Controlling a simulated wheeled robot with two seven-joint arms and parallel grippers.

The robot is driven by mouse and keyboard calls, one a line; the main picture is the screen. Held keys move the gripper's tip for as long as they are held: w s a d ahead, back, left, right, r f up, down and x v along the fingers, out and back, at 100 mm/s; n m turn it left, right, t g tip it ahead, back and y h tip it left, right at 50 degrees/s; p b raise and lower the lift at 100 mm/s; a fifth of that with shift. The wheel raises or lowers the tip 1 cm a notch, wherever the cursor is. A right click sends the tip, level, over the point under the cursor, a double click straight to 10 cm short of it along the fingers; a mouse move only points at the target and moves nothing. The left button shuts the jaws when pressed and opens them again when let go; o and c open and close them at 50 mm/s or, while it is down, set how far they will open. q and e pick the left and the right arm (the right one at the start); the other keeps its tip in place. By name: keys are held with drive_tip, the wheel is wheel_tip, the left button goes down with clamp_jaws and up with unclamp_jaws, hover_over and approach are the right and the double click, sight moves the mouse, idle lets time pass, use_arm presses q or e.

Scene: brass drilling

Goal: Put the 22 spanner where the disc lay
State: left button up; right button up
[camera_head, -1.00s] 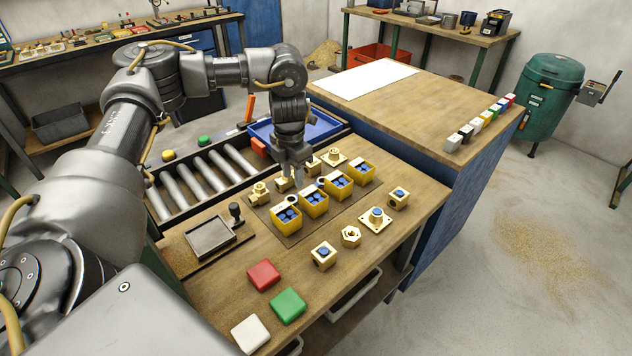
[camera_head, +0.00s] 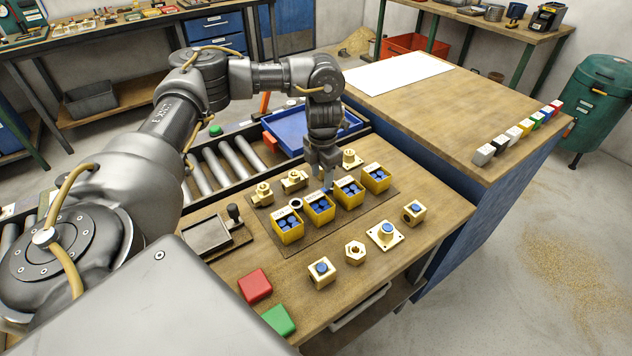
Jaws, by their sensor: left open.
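My left gripper (camera_head: 327,186) points down over the row of yellow boxes on the wooden bench, its fingers just behind the second and third boxes. It is open; the fingertips are small, and I see nothing clearly held between them. I cannot make out a spanner marked 22 or a disc in this view. My right gripper is not in view.
Yellow boxes (camera_head: 289,234) with blue pieces stand in a row on a dark mat (camera_head: 285,250). Brass fittings (camera_head: 355,252) lie before and behind them. A black tray (camera_head: 206,236), a red block (camera_head: 255,286) and a green block (camera_head: 278,321) are nearer. A blue tray (camera_head: 290,140) lies behind.

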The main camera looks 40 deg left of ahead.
use_arm(q)
drive_tip(key=shift+s+a, duration=0.1)
drive_tip(key=shift+s, duration=0.1)
drive_tip(key=shift+s+f, duration=0.1)
drive_tip(key=f, duration=0.5)
drive_tip(key=shift+w, duration=0.2)
drive_tip(key=shift+r, duration=0.1)
drive_tip(key=shift+c, duration=0.4)
drive_tip(key=c, duration=0.5)
clamp_jaws()
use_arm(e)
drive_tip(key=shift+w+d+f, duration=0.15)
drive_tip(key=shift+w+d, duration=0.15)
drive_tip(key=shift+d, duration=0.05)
